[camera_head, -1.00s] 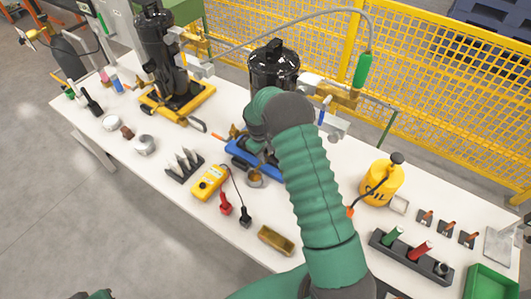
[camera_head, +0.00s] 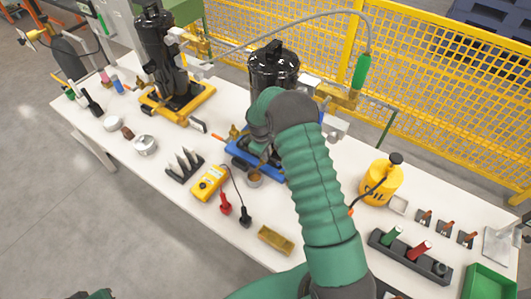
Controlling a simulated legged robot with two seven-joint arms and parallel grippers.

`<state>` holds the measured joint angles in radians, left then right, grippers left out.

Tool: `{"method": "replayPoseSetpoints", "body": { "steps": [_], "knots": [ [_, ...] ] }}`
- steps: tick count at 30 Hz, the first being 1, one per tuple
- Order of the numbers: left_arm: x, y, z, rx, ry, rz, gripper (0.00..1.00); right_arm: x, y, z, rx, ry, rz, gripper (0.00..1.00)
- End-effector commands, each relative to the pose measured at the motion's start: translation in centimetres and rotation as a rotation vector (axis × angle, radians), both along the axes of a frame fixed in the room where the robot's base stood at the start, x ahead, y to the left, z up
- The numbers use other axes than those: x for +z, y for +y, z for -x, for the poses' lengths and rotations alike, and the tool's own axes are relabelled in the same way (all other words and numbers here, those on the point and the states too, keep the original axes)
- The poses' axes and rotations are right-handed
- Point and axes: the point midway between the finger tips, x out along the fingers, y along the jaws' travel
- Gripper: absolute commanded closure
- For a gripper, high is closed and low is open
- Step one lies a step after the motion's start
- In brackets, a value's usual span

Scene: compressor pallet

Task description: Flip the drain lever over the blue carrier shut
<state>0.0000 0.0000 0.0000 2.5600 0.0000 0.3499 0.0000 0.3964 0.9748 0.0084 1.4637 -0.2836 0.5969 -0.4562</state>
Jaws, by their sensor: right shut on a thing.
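The blue carrier (camera_head: 240,149) lies on the white table beneath a black compressor tank (camera_head: 273,68). A brass fitting (camera_head: 234,132) and a small orange-tipped lever (camera_head: 217,137) are at its left end. My right gripper (camera_head: 264,154) is low over the carrier's front side, mostly hidden behind my green forearm. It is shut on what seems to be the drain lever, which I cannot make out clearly. My left gripper is not in view.
A yellow tester (camera_head: 208,183) with red and black probes and a brass block (camera_head: 275,240) lie in front. A yellow oil can (camera_head: 381,184) stands to the right. Another machine on a yellow carrier (camera_head: 157,117) is at the left. Yellow fencing closes the back.

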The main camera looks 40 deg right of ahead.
Motion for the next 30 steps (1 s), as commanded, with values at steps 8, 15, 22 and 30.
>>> {"method": "replayPoseSetpoints", "body": {
  "steps": [8,15,22,30],
  "knots": [
    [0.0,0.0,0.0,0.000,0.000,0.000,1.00,0.1,-0.1,-0.1,0.008,-0.002,0.002,0.85],
    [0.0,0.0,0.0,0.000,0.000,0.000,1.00,0.0,-0.1,0.0,0.006,-0.001,0.002,0.67],
    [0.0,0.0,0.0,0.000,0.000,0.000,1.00,0.3,0.0,0.0,0.006,-0.001,0.002,0.67],
    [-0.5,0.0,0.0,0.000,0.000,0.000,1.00,5.8,1.0,0.1,0.007,-0.007,0.002,0.67]
  ]
}}
